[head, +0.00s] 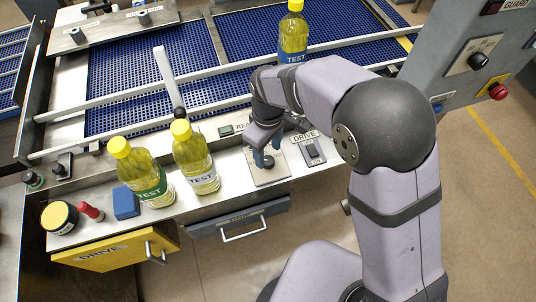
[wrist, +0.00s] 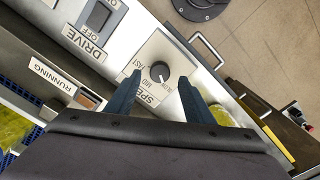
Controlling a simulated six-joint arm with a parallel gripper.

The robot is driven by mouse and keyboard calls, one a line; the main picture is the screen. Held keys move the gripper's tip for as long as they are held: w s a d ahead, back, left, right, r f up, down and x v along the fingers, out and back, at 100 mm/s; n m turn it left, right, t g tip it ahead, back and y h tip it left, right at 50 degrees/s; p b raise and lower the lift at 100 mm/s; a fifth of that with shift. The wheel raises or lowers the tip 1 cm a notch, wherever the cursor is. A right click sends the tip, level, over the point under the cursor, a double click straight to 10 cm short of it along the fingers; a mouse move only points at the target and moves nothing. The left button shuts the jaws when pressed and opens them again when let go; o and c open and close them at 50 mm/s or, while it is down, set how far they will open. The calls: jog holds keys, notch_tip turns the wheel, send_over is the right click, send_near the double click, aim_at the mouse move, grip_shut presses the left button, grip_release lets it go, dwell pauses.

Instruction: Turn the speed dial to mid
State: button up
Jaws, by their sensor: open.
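The speed dial (wrist: 159,72) is a round black knob on a light plate with SPEED and small speed lettering. Its pale mark seems to face the lettering side, but the exact setting is too small to read. My gripper (wrist: 160,77) is open, its two dark fingers on either side of the knob with gaps visible. In the head view my gripper (head: 264,158) points down over the speed plate (head: 270,179), and its fingers partly hide the knob. I cannot tell how far the fingertips are above the plate.
The DRIVE switch (head: 312,151) is close beside the dial. Two yellow TEST bottles (head: 148,180) (head: 195,160) and a blue block (head: 125,203) stand left on the ledge. Another bottle (head: 292,35) is on the blue conveyor (head: 130,95). A grey drawer (head: 240,218) is below.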

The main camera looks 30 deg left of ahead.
aim_at(268, 160)
jog(key=shift+f+p, duration=0.45)
jog(key=shift+f, duration=1.45)
jog(key=c, duration=1)
